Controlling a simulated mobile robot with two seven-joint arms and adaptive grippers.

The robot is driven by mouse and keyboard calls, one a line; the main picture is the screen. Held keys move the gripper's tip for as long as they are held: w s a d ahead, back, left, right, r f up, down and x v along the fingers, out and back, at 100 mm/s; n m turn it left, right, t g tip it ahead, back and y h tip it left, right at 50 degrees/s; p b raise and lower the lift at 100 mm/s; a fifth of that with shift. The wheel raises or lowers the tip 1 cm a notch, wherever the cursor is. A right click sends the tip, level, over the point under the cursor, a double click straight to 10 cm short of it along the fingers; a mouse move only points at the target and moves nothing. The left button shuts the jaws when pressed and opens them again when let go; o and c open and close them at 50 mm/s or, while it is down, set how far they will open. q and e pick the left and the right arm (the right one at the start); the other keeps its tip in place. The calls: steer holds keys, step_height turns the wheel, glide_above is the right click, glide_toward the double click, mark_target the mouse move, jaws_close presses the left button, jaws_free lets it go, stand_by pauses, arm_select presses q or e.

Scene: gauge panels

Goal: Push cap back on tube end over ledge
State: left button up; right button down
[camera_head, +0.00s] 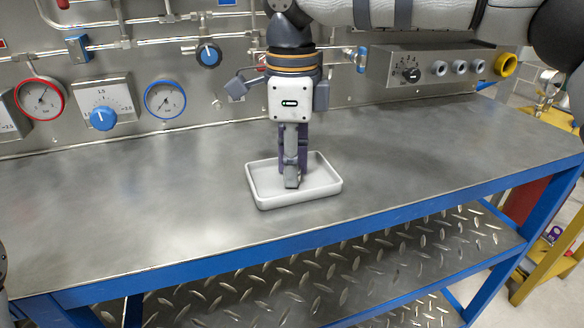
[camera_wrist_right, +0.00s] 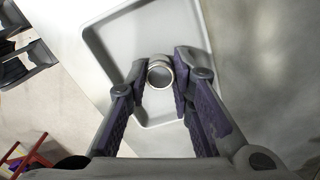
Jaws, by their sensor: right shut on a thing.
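My right gripper (camera_head: 291,183) points straight down over the white tray (camera_head: 300,200) on the bench. In the right wrist view, its purple-padded fingers (camera_wrist_right: 163,80) are shut on a small round cap (camera_wrist_right: 160,74) with a pale metal rim and a grey, hollow-looking face. The cap is inside or just above the tray; the exact height is unclear. In the head view, the fingers hide most of it. A grey box (camera_head: 420,68) juts out from the panel at the right, with several round ends; a yellow ring-shaped end (camera_head: 505,65) is at its right. My left gripper is not visible.
The metal bench top (camera_head: 130,200) is clear around the tray. Behind stands a panel with a red-rimmed gauge (camera_head: 40,98), a blue-rimmed gauge (camera_head: 165,99), a blue knob (camera_head: 103,118) and pipes. A blue frame edges the bench, with a tread-plate shelf (camera_head: 400,255) below.

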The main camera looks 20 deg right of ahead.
step_height(320, 180, up, 3)
steer(key=shift+r, duration=0.1)
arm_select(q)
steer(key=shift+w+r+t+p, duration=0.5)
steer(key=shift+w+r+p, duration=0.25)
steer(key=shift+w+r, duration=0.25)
arm_select(e)
steer(key=s+a+r, duration=0.2)
steer(key=s+r, duration=0.7)
steer(key=s, duration=0.5)
steer(key=shift+a+r, duration=0.25)
steer(key=shift+r, duration=0.15)
steer(key=shift+w, duration=0.1)
